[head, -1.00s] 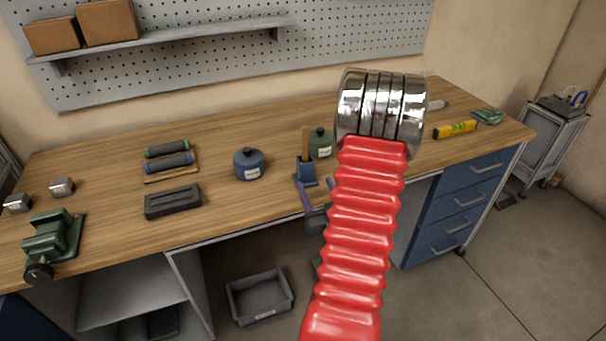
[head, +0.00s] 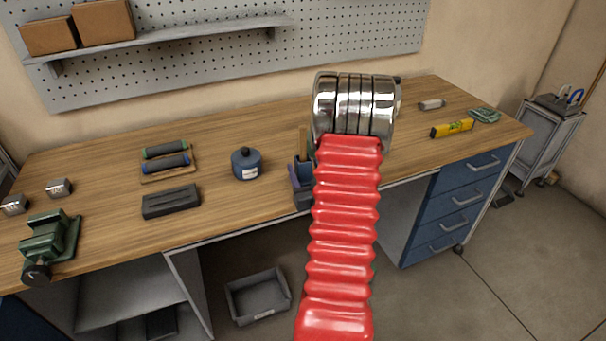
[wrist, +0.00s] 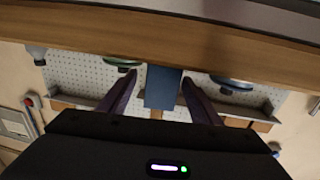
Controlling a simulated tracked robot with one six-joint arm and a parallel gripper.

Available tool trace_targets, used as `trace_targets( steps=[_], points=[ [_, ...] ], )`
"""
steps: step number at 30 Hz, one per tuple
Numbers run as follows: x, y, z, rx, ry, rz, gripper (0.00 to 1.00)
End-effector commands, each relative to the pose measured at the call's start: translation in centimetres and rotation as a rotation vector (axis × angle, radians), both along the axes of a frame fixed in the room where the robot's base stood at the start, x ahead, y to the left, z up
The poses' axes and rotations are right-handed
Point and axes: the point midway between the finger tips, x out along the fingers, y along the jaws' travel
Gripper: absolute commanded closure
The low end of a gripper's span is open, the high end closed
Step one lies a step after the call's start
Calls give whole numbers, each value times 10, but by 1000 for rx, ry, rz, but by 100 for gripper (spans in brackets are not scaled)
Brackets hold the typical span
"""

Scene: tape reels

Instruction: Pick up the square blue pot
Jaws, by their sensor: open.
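The square blue pot (head: 306,167) stands near the front edge of the wooden bench, partly hidden behind my red arm in the head view. A brown upright piece shows above it. In the wrist view the pot (wrist: 163,88) is a plain blue block between the two purple fingers of my gripper (wrist: 159,78). The fingers are apart, one on each side of the pot. I cannot tell whether either touches it. In the head view only part of my gripper (head: 302,196) shows, low at the pot.
A round blue lidded pot (head: 247,165) stands left of the square pot. A yellow level (head: 452,128) lies at right. A grey bin (head: 258,297) is on the floor.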

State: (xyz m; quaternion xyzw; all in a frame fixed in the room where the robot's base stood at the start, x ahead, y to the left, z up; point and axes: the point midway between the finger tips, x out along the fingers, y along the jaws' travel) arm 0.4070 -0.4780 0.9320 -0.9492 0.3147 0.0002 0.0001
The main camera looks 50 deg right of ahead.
Motion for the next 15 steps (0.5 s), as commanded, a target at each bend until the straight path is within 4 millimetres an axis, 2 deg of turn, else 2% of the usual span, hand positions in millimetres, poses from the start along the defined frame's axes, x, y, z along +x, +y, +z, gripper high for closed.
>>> trace_targets(
  steps=[8,15],
  points=[
    [2,-1,0,-1,-1,2,42],
    [25,-14,-2,-1,0,3,42]
  ],
)
